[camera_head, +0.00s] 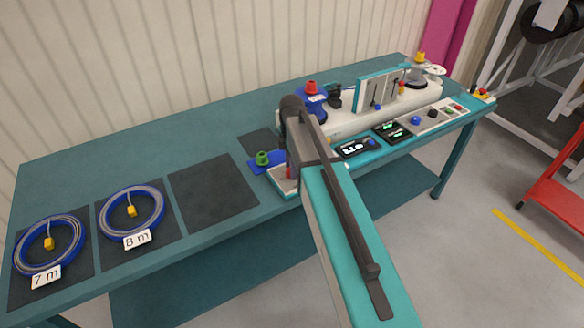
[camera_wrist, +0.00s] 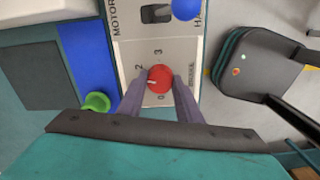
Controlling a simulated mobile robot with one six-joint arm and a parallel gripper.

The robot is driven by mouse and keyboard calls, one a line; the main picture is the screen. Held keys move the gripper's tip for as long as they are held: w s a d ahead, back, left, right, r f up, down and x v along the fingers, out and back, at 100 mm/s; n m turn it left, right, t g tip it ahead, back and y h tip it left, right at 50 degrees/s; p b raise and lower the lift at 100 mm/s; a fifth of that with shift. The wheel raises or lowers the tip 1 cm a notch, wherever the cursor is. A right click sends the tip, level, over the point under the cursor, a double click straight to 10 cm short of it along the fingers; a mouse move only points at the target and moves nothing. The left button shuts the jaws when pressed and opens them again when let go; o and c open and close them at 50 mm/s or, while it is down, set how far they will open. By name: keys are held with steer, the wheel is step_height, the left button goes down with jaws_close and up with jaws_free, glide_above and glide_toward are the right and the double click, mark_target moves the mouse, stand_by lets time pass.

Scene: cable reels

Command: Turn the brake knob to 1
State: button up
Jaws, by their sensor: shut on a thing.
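The red brake knob (camera_wrist: 159,79) sits on a pale panel (camera_wrist: 134,50) marked with the numbers 0, 2 and 3. Its white pointer mark faces left and slightly toward the 0 side, between the 2 and the 0. The 1 is not visible; my left finger covers that part of the scale. My gripper (camera_wrist: 161,82) has one finger on each side of the knob and is shut on it. In the head view my arm hides most of this panel (camera_head: 283,182) and the grip.
A green knob (camera_wrist: 97,102) on a blue base stands left of the panel. A blue knob (camera_wrist: 186,9) is above it. In the head view, coils (camera_head: 24,235) lie on dark mats at left, and a reel machine (camera_head: 350,122) stands at right. A dark empty mat (camera_head: 212,193) lies between.

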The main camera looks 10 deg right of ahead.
steer(key=n, duration=0.4)
steer(key=shift+n, duration=2.1)
steer(key=o, duration=1)
steer(key=shift+o, duration=0.2)
steer(key=shift+r, duration=0.1)
step_height(320, 180, up, 14)
steer(key=b, duration=0.3)
steer(key=shift+f, duration=0.2)
